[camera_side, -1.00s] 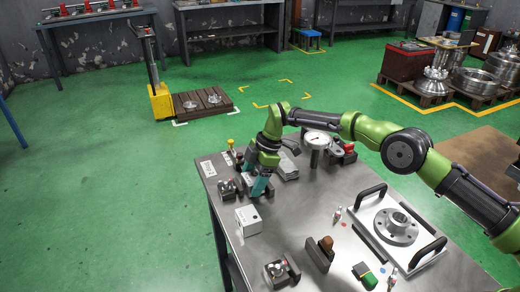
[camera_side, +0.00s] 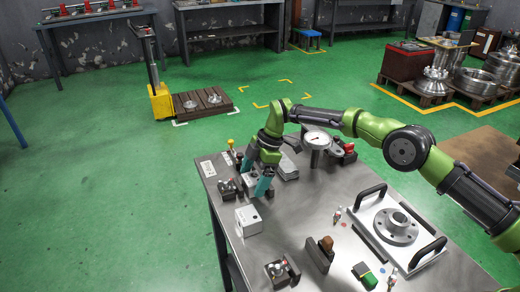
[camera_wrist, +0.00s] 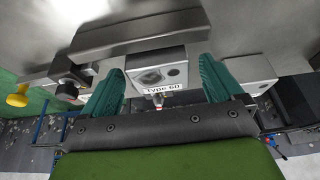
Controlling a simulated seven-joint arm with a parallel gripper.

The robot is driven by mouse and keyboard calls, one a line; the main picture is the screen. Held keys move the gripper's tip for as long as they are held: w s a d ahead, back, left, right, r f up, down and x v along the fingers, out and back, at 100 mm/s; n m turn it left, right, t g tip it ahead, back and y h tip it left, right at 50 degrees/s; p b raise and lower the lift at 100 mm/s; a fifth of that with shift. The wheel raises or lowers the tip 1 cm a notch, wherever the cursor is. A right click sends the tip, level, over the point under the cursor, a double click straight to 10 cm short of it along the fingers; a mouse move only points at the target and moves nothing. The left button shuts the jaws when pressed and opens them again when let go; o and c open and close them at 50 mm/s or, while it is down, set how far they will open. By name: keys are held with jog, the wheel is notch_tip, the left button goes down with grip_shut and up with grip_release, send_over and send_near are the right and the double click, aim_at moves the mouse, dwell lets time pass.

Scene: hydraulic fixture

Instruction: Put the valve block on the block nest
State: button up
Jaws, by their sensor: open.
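A pale grey metal block marked "Type 60", with a round port, appears to be the valve block (camera_wrist: 158,72). In the wrist view it stands between the two teal fingers of my open gripper (camera_wrist: 160,88), with gaps on both sides. In the side view my gripper (camera_side: 256,174) is low over the table's left part, and the block (camera_side: 251,182) shows partly between the fingers. A grey bar (camera_wrist: 150,37) lies just beyond the block in the wrist view. I cannot tell which part is the block nest, or whether the block is seated; its underside is hidden.
A white block (camera_side: 248,221) stands nearby. A yellow-knobbed clamp (camera_wrist: 17,99) is close left in the wrist view. A dial gauge (camera_side: 317,139), small fixtures (camera_side: 320,254) and a handled plate with a flange (camera_side: 397,228) occupy the table. The table's middle is mostly clear.

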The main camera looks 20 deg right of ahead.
jog(key=s+d+r+m+t, duration=0.1)
jog(key=s+d+r+m, duration=0.15)
jog(key=r, duration=0.45)
jog(key=s+d+r+m, duration=0.1)
jog(key=d+r, duration=0.2)
jog(key=r, duration=0.4)
jog(key=s+d+r+m+t, duration=0.1)
jog(key=s+d+r, duration=0.15)
jog(key=r, duration=0.55)
jog(key=s+d+r+m+t+h, duration=0.1)
jog(key=s+d+r+m+t, duration=0.1)
jog(key=s+d+r+m, duration=0.5)
jog(key=s+d+f+m+t, duration=0.1)
jog(key=s+d+f+m, duration=0.1)
jog(key=s, duration=0.5)
jog(key=s+d+f+m+t+h, duration=0.1)
jog(key=s+d+f+m, duration=0.1)
jog(key=s+m, duration=0.3)
jog(key=s+d+f+m+t, duration=0.1)
jog(key=s+d+f+m, duration=0.1)
jog(key=s, duration=0.8)
jog(key=shift+f+m, duration=0.25)
jog(key=shift+m, duration=0.5)
